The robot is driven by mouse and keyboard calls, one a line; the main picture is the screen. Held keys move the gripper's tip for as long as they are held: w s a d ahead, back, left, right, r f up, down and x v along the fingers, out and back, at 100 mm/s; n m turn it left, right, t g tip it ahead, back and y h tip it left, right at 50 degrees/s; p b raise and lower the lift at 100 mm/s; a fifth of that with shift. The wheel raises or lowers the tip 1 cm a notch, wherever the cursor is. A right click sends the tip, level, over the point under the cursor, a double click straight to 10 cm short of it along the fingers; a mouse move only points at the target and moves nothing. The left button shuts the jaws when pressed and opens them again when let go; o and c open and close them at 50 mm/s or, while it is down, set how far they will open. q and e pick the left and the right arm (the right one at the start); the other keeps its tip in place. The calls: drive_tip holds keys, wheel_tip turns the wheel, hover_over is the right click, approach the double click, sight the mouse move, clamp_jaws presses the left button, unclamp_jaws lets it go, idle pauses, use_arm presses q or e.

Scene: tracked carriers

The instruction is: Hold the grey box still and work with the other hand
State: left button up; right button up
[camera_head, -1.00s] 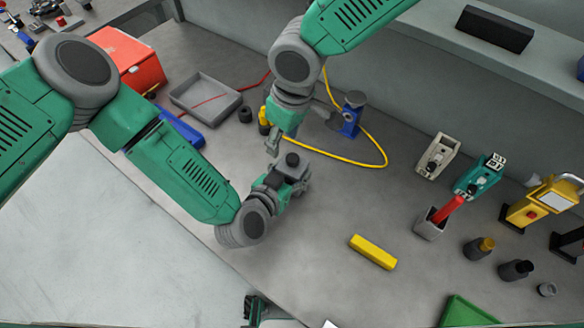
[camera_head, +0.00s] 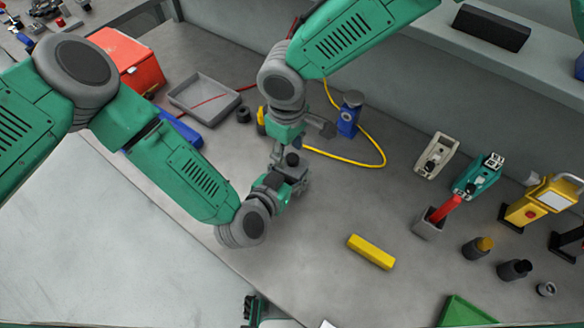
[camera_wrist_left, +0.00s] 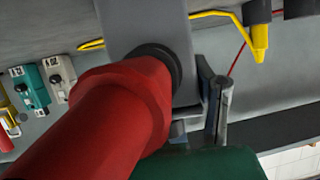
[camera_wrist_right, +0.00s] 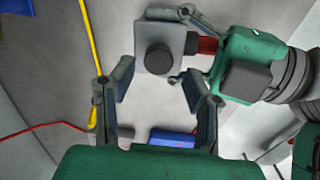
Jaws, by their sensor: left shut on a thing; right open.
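The grey box (camera_head: 297,173) is held just above or on the bench in the head view. A black round knob (camera_wrist_right: 157,58) is on the face turned to my right wrist. A thick red cylinder (camera_wrist_left: 105,120) meets the box through a black ring and fills much of the left wrist view. My left gripper (camera_head: 283,182) is shut on the grey box, a finger on either side of it in the right wrist view. My right gripper (camera_wrist_right: 158,88) is open and empty, its fingers pointing at the box with a gap between; the head view partly hides its tips.
A yellow cable (camera_head: 370,163) loops beside a blue post (camera_head: 349,116). A grey tray (camera_head: 204,97) and a red box (camera_head: 128,60) stand left. A yellow bar (camera_head: 371,252) and a grey holder with a red stick (camera_head: 430,226) are right. Bare bench lies between.

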drive_tip(key=shift+f, duration=1)
